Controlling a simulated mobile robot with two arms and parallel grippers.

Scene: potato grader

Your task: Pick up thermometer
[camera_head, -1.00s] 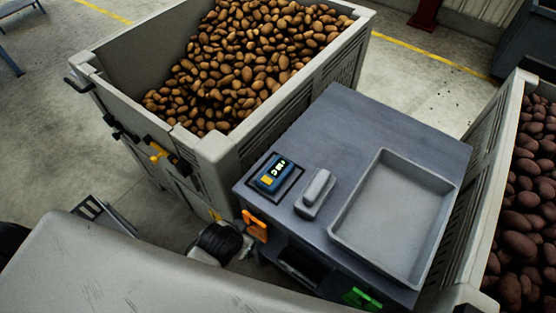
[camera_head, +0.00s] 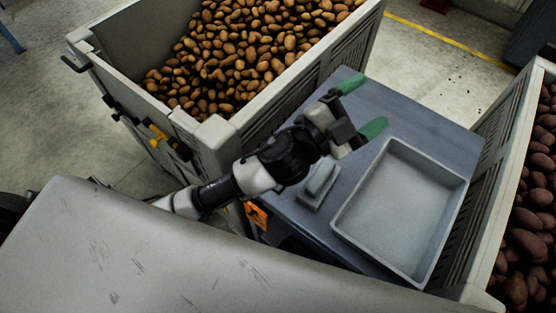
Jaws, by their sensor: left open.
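My left gripper (camera_head: 362,106) reaches in from the left over the grey table (camera_head: 435,135). Its two green fingertips are spread wide, with nothing between them. The thermometer, which looks like the blue handheld device with a lit display in the earlier view, is hidden now behind my left arm. A small grey block-like item (camera_head: 319,184) lies on the table beside my forearm, below the gripper. My right gripper is not in view.
A shallow grey tray (camera_head: 464,204) fills the table's right part. A large crate (camera_head: 222,131) of brown potatoes stands behind and left, its wall close to my arm. Another crate (camera_head: 495,238) with darker potatoes stands at the right. The table's far strip is bare.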

